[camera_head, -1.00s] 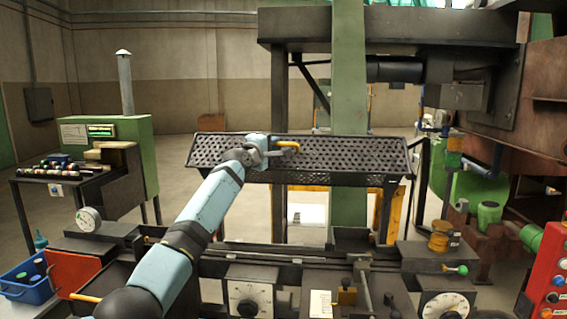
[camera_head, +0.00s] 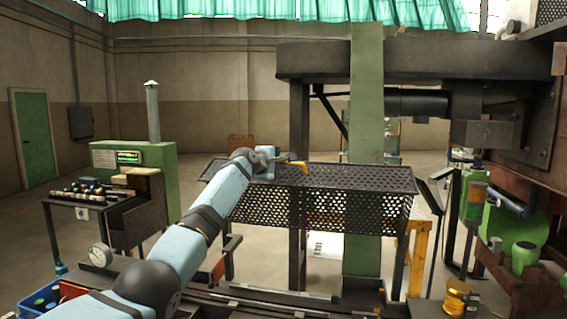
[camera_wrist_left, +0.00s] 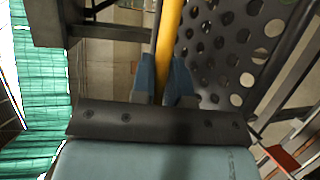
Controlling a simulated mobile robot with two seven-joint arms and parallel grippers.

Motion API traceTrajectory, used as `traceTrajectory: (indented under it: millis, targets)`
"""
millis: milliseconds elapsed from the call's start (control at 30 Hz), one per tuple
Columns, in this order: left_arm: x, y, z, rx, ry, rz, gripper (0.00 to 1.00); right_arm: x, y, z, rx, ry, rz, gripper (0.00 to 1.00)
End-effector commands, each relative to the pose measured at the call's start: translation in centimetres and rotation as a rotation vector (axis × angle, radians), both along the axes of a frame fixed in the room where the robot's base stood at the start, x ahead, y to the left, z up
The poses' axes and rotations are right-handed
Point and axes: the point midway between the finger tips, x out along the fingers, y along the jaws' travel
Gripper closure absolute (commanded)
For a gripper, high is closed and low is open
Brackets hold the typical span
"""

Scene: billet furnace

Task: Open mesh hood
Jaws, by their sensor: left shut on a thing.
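The mesh hood (camera_head: 330,205) is a long black perforated cover at mid-height, with a flat top face and a mesh front face in the head view. In the left wrist view its perforated plate (camera_wrist_left: 215,60) runs along the right side. A yellow handle (camera_head: 300,165) sits at the hood's upper edge. My left gripper (camera_head: 283,161) is shut on this handle. In the left wrist view the yellow bar (camera_wrist_left: 168,40) passes between the two blue fingers (camera_wrist_left: 163,82). The fingers hide part of the bar. My right gripper is in neither current view.
A green cabinet with a chimney (camera_head: 155,160) and a dark tool stand (camera_head: 95,215) are on the left. Green machinery (camera_head: 510,215) is on the right. Open floor lies at back left.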

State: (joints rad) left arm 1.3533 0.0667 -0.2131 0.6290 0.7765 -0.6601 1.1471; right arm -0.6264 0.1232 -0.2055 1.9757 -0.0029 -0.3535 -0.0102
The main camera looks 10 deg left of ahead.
Motion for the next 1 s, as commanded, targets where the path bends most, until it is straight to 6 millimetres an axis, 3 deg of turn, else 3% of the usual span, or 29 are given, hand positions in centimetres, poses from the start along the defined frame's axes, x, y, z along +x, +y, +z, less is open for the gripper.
traceTrajectory:
  millis: [467, 500, 600, 1000]
  targets:
    - [0.04, -0.03, -0.11, -0.003, 0.014, -0.002, 1.0, -0.09, 0.18, -0.58, 0.017, 0.018, -0.023, 0.56]
    - [0.04, -0.03, -0.12, -0.003, 0.014, -0.002, 0.83, -0.06, 0.17, -0.56, 0.016, 0.018, -0.021, 0.56]
    - [0.04, 0.0, -0.1, -0.002, 0.014, -0.003, 0.61, 0.04, 0.2, -0.45, 0.015, 0.014, -0.019, 0.56]
    - [-0.17, 0.22, -0.25, 0.0, 0.014, -0.001, 0.61, 0.25, 0.33, -0.1, 0.016, 0.003, -0.015, 0.56]
